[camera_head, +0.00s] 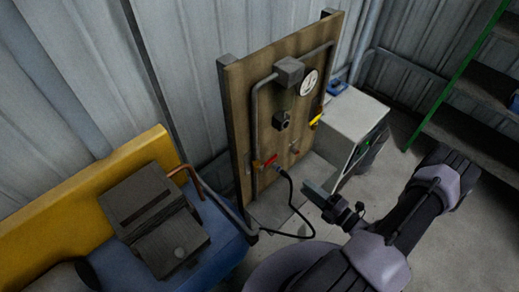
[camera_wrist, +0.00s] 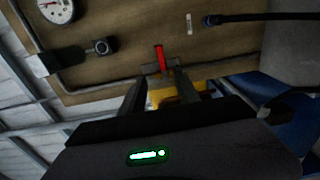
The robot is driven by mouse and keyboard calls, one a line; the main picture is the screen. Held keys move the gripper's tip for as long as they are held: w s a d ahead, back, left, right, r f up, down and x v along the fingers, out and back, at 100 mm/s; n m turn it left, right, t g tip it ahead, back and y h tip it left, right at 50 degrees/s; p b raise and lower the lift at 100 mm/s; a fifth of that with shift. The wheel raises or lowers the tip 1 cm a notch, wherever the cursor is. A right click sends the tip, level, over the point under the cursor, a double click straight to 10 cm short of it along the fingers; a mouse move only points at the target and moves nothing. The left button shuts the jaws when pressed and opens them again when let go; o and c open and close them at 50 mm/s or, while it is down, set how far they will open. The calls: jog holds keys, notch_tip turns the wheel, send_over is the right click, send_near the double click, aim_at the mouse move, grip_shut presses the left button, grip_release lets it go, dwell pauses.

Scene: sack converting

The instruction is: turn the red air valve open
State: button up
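The red air valve handle (camera_head: 270,161) sits low on the left pipe of an upright wooden panel (camera_head: 238,120). In the wrist view the red handle (camera_wrist: 159,58) stands crosswise to the pipe it is mounted on. My gripper (camera_head: 311,189) is in front of the panel, lower right of the handle in the head view. In the wrist view my gripper (camera_wrist: 158,88) has its two fingers apart with nothing between them. The handle appears just beyond the fingertips, apart from them. The exact distance cannot be told.
The panel carries a round gauge (camera_head: 309,83), a grey box (camera_head: 288,71) and a dark fitting (camera_head: 281,120). A black hose (camera_head: 292,205) hangs from it. A grey cabinet (camera_head: 350,118) stands right; a blue bench (camera_head: 213,250) with a yellow back (camera_head: 60,210) stands left.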

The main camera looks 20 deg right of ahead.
aim_at(273, 160)
jog(key=b+x, duration=0.2)
jog(key=x, duration=1.5)
jog(key=shift+w+d+f+b, duration=0.1)
jog(key=shift+f+b, duration=0.05)
jog(key=shift+b, duration=0.25)
grip_shut()
